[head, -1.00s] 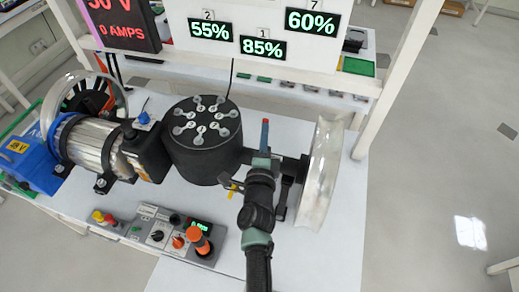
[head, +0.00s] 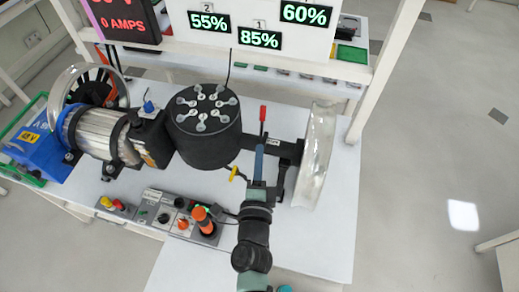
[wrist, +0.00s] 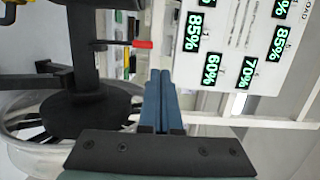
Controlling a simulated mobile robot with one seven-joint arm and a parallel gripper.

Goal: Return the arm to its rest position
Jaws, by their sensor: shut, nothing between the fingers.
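My gripper (head: 259,152) is over the right part of the rig, in front of the black axle beam near the right clear wheel (head: 317,158). Its blue-grey fingers lie together with nothing between them, as the wrist view (wrist: 160,78) also shows. A red-handled lever (head: 263,116) stands upright just beyond the fingertips. In the wrist view the red handle (wrist: 142,44) shows a little ahead of the fingers and apart from them. My arm reaches up from the bottom of the head view.
A black drum (head: 203,143) and a motor (head: 98,135) stand left of my gripper. Percentage displays (head: 260,38) hang behind. The white table (head: 320,240) is bare at front right.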

